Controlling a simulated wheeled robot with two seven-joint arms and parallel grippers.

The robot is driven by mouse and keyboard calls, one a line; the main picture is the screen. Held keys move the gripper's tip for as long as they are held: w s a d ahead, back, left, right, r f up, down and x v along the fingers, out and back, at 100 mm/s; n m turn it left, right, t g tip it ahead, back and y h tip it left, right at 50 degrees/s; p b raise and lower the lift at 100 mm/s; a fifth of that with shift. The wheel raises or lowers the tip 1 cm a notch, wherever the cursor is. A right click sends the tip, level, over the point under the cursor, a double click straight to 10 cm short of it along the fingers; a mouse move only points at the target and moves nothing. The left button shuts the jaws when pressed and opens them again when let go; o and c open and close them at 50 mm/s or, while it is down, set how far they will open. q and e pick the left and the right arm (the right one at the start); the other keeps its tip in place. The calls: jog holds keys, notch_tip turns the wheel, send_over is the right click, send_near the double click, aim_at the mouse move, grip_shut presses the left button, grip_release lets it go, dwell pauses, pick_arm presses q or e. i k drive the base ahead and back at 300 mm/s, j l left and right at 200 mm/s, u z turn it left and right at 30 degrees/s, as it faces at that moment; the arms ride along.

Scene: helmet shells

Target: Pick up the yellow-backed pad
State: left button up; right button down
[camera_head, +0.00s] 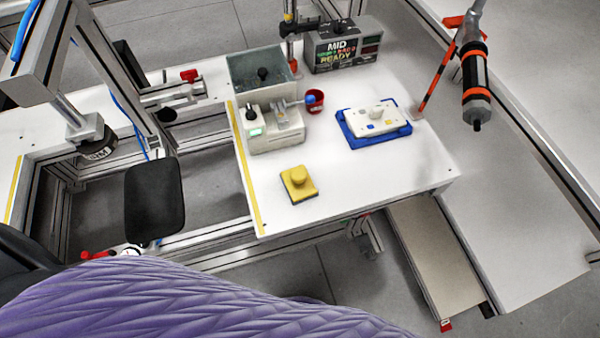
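The yellow-backed pad (300,183) lies on the white worktop (350,200), near its front edge and left of the middle. It has a yellow body with a round yellow knob on top and a thin dark bluish layer underneath. It sits flat, and nothing touches it. Neither of my grippers can be made out in the head view.
Behind the pad stand a small white device (274,138), a red cup (315,102) and a grey open bin (262,72). A blue tray (350,132) holds a white plate. An orange-black tool (476,85) hangs at right. The worktop around the pad is clear.

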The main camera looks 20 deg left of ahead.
aim_at(299, 186)
jog(key=i+l+u, duration=0.15)
jog(key=l+u, duration=0.25)
jog(key=i+l+u, duration=0.15)
jog(key=u, duration=0.25)
jog(key=l+u, duration=0.4)
